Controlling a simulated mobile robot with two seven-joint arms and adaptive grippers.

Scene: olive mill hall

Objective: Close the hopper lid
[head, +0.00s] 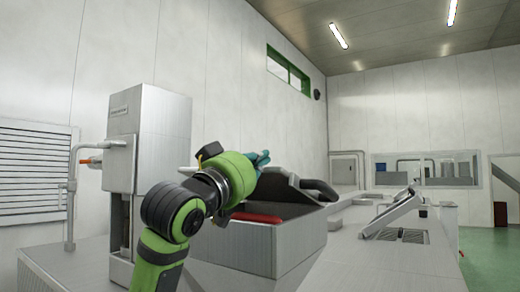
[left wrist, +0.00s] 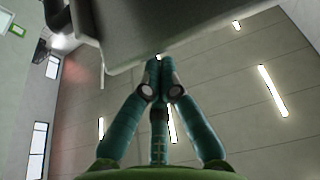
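The hopper (head: 265,246) is a grey metal box with an open top, low in the middle of the head view. A dark grey lid (head: 281,184) stands raised and tilted at its back, with a thick rounded part (head: 318,189) at its right. My left gripper (head: 262,158), with teal fingers, is above the hopper, close to the lid's upper left edge. In the left wrist view its fingertips (left wrist: 159,62) are together, just at the edge of a grey panel (left wrist: 185,25) that looks like the lid. I cannot tell whether they touch it. My right gripper is not in view.
A red object (head: 256,217) lies inside the hopper. A tall grey cabinet (head: 150,140) with pipes stands at the left. A tilted panel (head: 391,213) and a dark grate (head: 412,236) are on the grey surface to the right. Green floor is open at far right.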

